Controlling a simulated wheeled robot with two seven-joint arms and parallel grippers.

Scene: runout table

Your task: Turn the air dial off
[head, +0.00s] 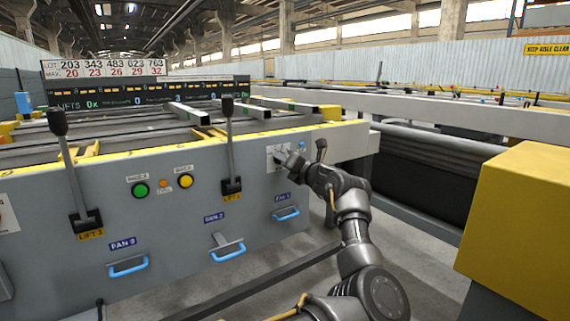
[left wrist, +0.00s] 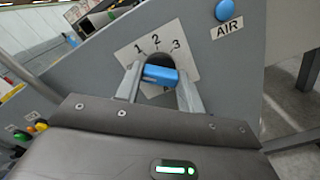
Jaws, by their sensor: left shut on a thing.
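The dial is a blue bar-shaped knob (left wrist: 160,74) on a white plate (left wrist: 183,57) marked 1, 2 and 3 in the left wrist view. Part of the plate below the knob is hidden. The knob lies crosswise in that picture; which mark it points to I cannot tell. My left gripper (left wrist: 160,88) has one finger at each end of the knob and is shut on it. In the head view, my left gripper (head: 283,158) is at the same plate (head: 271,163) on the grey panel, covering most of the dial. My right gripper is not in view.
A round blue button (left wrist: 226,10) with an AIR label (left wrist: 227,28) is beside the plate. The grey panel (head: 150,225) also carries lift levers (head: 228,145), green (head: 140,190) and yellow (head: 185,181) buttons, and blue fan handles (head: 286,213). A yellow block (head: 520,220) stands at right.

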